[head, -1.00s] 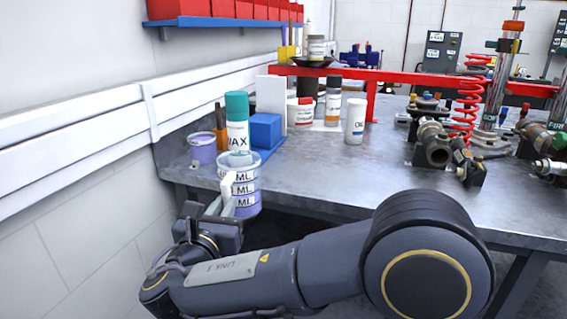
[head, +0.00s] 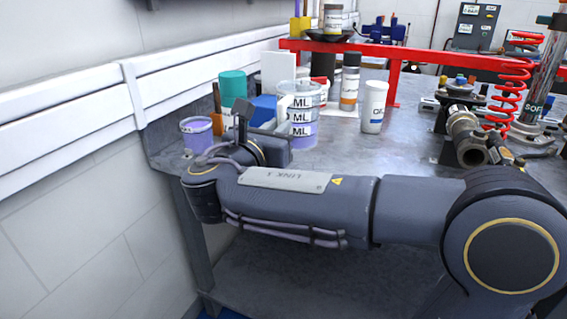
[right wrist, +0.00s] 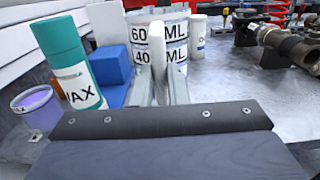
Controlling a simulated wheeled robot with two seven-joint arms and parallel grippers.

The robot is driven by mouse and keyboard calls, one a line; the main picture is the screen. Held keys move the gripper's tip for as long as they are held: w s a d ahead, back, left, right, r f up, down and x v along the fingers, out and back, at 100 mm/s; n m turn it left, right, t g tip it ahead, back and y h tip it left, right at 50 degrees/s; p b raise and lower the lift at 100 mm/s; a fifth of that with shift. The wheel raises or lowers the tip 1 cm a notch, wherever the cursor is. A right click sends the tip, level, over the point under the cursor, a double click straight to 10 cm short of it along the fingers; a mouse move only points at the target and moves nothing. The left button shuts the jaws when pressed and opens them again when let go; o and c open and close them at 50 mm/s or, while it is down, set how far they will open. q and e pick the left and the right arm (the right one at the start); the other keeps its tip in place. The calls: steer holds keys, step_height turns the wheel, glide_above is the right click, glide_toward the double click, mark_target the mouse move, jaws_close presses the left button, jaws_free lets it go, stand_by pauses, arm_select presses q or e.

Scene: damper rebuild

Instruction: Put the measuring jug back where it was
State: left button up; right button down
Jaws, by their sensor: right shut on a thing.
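The measuring jug (head: 301,124) is a clear cup with black ML labels and purple contents. The jug's labels (right wrist: 174,42) face me in the right wrist view. I cannot tell whether its base touches the bench. My left gripper is not in view.
A teal-capped wax bottle (right wrist: 72,62), a blue block (right wrist: 110,66) and a purple-filled pot (head: 197,134) stand to the left. A white bottle (head: 374,107) stands to the right. A red rail (head: 450,72) runs behind.

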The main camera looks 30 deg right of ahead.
steer(key=w+d+f+b, duration=0.1)
steer(key=f, duration=0.1)
steer(key=w+f+b, duration=0.1)
steer(key=f, duration=0.2)
steer(key=w+d+f+b, duration=0.1)
steer(key=f, duration=0.2)
steer(key=shift+w+d+f, duration=0.1)
steer(key=shift+w+d, duration=0.2)
steer(key=shift+d, duration=0.05)
steer(key=shift+f, duration=0.2)
steer(key=shift+f, duration=0.15)
steer(key=c, duration=1.4)
jaws_free()
